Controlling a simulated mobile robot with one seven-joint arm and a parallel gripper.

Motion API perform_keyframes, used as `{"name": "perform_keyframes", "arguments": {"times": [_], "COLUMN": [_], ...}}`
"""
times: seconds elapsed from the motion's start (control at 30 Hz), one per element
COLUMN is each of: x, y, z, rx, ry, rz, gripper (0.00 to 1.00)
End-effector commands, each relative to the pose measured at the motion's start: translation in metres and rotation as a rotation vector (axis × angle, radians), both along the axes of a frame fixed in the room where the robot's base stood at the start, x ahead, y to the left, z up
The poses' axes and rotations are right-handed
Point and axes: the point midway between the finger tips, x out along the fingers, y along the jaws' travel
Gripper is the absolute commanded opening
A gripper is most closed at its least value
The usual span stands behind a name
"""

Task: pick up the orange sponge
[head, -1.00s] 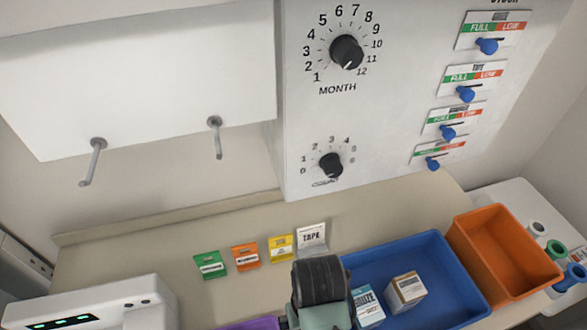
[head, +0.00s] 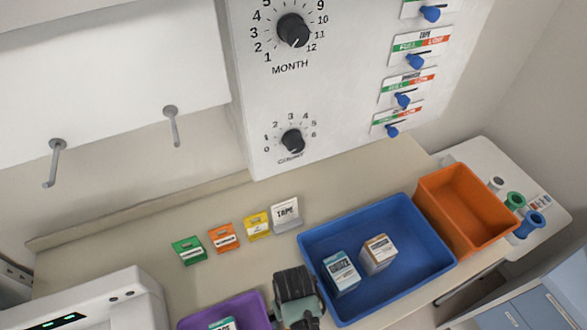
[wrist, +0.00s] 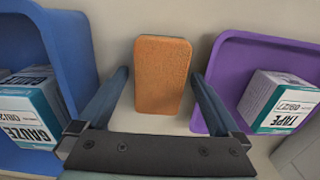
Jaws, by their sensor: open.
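The orange sponge (wrist: 162,75) is a rounded block in the wrist view, lying on the pale counter between a blue bin and a purple bin. My gripper (wrist: 160,82) is open, with one finger on each side of the sponge in the picture. I cannot tell whether the fingers touch it or are still above it. In the head view, my arm's dark end shows at the bottom between the two bins, and the sponge is not visible there.
The blue bin (head: 407,283) holds a gauze box (head: 341,272) and another small box (head: 378,254). The purple bin (head: 257,312) holds a tape box (wrist: 277,100). An orange bin (head: 448,236) stands at the right. Several label cards, including TAPE (head: 286,214), stand behind.

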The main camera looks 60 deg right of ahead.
Motion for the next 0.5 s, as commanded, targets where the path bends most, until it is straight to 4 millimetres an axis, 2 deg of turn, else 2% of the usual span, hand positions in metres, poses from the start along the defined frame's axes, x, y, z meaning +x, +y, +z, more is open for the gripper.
{"name": "perform_keyframes", "arguments": {"times": [0.23, 0.27, 0.5], "x": [0.0001, 0.0001, 0.0001], "y": [-0.0003, -0.0003, -0.0002], "z": [-0.002, -0.0019, -0.0017], "rx": [-0.001, -0.001, -0.001], "ry": [-0.001, -0.001, -0.001], "rz": [-0.001, -0.001, -0.001], "gripper": [1.0, 0.96, 0.53]}}
